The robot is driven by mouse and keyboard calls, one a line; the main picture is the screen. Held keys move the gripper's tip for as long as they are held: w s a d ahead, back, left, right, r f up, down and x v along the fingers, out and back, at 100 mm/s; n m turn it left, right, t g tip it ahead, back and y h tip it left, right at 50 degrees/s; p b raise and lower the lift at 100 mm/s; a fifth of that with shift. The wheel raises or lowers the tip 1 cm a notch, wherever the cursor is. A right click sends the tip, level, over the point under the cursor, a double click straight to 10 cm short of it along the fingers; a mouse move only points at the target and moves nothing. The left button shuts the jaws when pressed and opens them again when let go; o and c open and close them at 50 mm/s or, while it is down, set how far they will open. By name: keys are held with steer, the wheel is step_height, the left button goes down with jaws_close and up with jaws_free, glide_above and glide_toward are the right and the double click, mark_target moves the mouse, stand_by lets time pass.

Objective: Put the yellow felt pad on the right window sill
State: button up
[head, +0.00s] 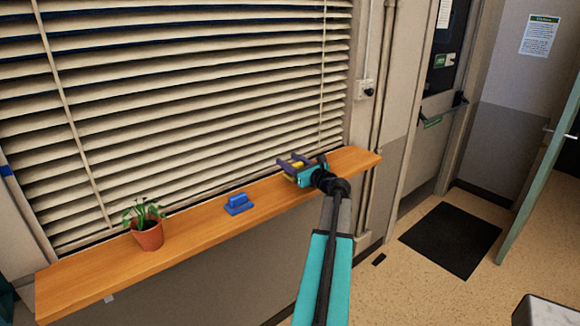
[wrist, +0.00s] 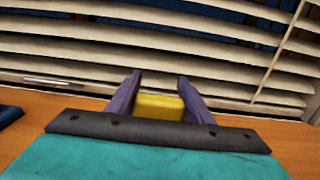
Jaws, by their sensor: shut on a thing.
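My gripper (head: 290,165) is over the right part of the wooden window sill (head: 187,248), close to the blinds. It is shut on the yellow felt pad (wrist: 160,105), which sits between the two purple fingers in the wrist view. In the head view only a small part of the yellow pad (head: 297,164) shows between the fingers. The sill also shows in the wrist view (wrist: 58,105). I cannot tell whether the pad touches the sill, as my gripper hides its lower side.
A potted plant (head: 147,232) stands further left. Slatted blinds (head: 190,90) hang behind the sill. The sill's right end (head: 362,158) is clear.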

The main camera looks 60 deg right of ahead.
steer(key=shift+f+p, duration=0.3)
steer(key=shift+f, duration=0.85)
steer(key=shift+f, duration=0.1)
steer(key=o, duration=1)
steer(key=shift+o, duration=0.2)
steer(key=shift+r, duration=0.2)
steer(key=b+v, duration=0.3)
steer(key=v, duration=0.8)
steer(key=shift+f, duration=0.1)
steer(key=shift+s+a, duration=0.1)
steer(key=shift+s, duration=0.45)
